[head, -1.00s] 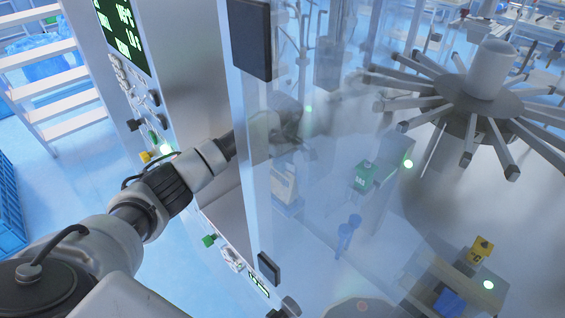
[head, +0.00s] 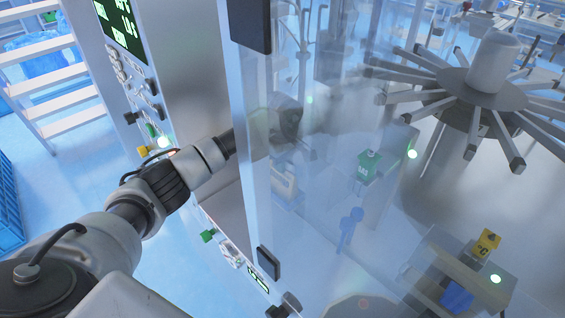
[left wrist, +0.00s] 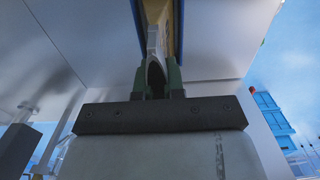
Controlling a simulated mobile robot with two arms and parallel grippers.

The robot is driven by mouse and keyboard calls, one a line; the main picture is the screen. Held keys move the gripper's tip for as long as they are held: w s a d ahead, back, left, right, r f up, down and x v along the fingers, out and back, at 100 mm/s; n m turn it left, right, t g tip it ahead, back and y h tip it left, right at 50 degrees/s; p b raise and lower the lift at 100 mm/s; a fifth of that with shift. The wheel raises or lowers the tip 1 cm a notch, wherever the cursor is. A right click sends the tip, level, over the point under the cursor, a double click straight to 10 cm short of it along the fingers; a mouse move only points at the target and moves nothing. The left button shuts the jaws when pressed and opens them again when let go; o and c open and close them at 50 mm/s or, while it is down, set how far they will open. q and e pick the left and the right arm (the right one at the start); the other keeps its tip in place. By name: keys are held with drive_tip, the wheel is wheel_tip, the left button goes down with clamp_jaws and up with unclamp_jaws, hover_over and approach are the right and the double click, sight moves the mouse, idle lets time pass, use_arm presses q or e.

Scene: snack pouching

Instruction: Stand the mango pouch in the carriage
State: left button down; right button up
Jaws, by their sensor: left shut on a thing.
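My left gripper (head: 298,146) is behind a clear panel in the head view, and its fingers are blurred there. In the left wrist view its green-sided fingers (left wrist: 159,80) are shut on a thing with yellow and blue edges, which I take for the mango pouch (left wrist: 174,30). It is seen nearly edge-on, and its printed face is hidden. I cannot make out the pouch clearly in the head view. A pale block-like part (head: 283,182) stands below the gripper behind the panel; I cannot tell whether it is the carriage. My right gripper is not in view.
The clear panel's metal post (head: 257,200) stands close beside my left forearm. A spoked wheel (head: 482,95) is at the right. A green box (head: 368,165), a blue fitting (head: 350,222) and a yellow °C tag (head: 487,243) are beyond the panel.

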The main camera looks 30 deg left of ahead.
use_arm(q)
drive_tip(key=shift+f, duration=0.3)
drive_tip(key=c, duration=1.1)
unclamp_jaws()
drive_tip(key=shift+c, duration=0.2)
drive_tip(key=shift+r, duration=0.1)
wheel_tip(320, 180, up, 10)
drive_tip(key=b, duration=0.3)
drive_tip(key=shift+r, duration=0.35)
drive_tip(key=shift+a, duration=0.1)
